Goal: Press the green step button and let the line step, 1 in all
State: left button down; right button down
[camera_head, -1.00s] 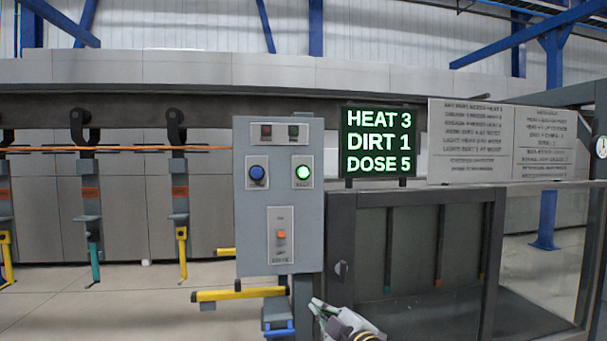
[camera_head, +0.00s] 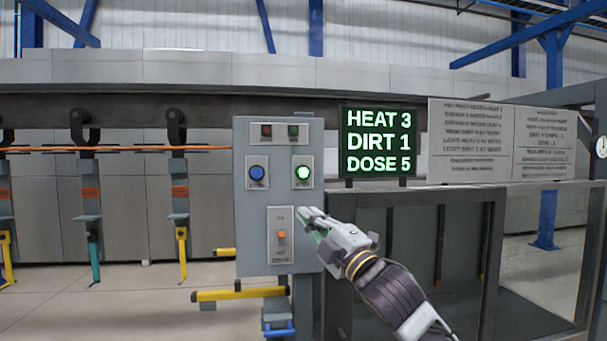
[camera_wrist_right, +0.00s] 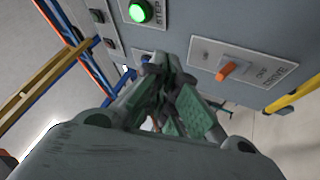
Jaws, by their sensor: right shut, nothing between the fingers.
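The green step button (camera_head: 303,172) glows at the upper right of the grey control box (camera_head: 246,220). It also shows lit at the top of the right wrist view (camera_wrist_right: 140,11), with the word STEP beside it. My right gripper (camera_head: 307,213) is shut and empty. In the head view its tips are just below the step button and right of the orange drive switch (camera_head: 281,235). In the right wrist view the shut fingers (camera_wrist_right: 165,75) point towards the panel below the button, apart from it. My left gripper is not in view.
A blue button (camera_head: 257,172) sits left of the green one. A lit display (camera_head: 378,142) reads HEAT 3, DIRT 1, DOSE 5. A yellow bar (camera_head: 240,293) juts out below the box. Hooks (camera_head: 176,130) with hanging parts line the left. A dark glazed cabinet (camera_head: 412,193) stands right.

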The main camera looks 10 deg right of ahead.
aim_at(303, 177)
notch_tip(303, 177, up, 8)
jog(key=s+n+y, duration=0.2)
jog(key=n+y, duration=0.1)
jog(key=n, duration=0.1)
jog(key=shift+s+a+r+y, duration=0.15)
jog(key=shift+s+a+y, duration=0.1)
jog(key=shift+a+y, duration=0.1)
jog(key=shift+w, duration=0.15)
jog(key=shift+w+p, duration=1.25)
jog(key=shift+w, duration=3.05)
